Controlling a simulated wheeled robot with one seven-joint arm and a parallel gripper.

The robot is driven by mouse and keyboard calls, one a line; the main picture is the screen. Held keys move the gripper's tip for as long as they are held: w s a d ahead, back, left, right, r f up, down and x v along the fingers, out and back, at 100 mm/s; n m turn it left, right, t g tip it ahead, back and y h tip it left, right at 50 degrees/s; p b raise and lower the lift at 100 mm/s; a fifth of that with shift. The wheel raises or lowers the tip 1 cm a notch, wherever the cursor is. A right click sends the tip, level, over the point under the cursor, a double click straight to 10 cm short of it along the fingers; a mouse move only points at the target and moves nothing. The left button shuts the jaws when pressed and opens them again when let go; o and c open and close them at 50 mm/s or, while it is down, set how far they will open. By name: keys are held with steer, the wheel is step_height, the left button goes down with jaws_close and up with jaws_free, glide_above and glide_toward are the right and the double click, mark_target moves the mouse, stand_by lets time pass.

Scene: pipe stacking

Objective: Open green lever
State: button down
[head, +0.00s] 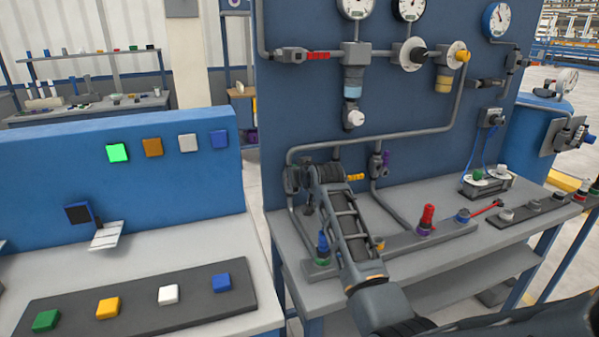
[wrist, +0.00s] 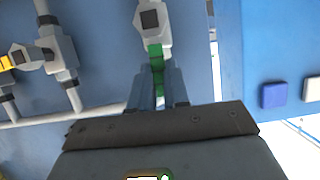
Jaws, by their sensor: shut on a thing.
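The green lever (wrist: 155,58) is on a light grey valve (wrist: 152,20) on the blue panel, at the upper middle of the wrist view. My gripper (wrist: 158,76) is shut on the lever, with one finger on each side of it. In the head view my gripper is up at the left end of the panel's piping, beside a dark valve (head: 292,180). The green lever is hidden there behind my gripper and arm.
Close to the right is a valve with a yellow lever (head: 355,177), then one with a purple lever (head: 386,159). A red lever (head: 318,56) is higher up. Pipes (head: 430,130) and gauges cover the panel. Below is a grey bench (head: 420,275) with colored fittings.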

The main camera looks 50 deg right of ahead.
steer(key=shift+w+a+r, duration=0.1)
stand_by(0.5)
steer(key=c, duration=1.1)
jaws_free()
steer(key=v, duration=0.7)
steer(key=shift+s+a+b, duration=0.25)
steer(key=shift+a+b, duration=0.05)
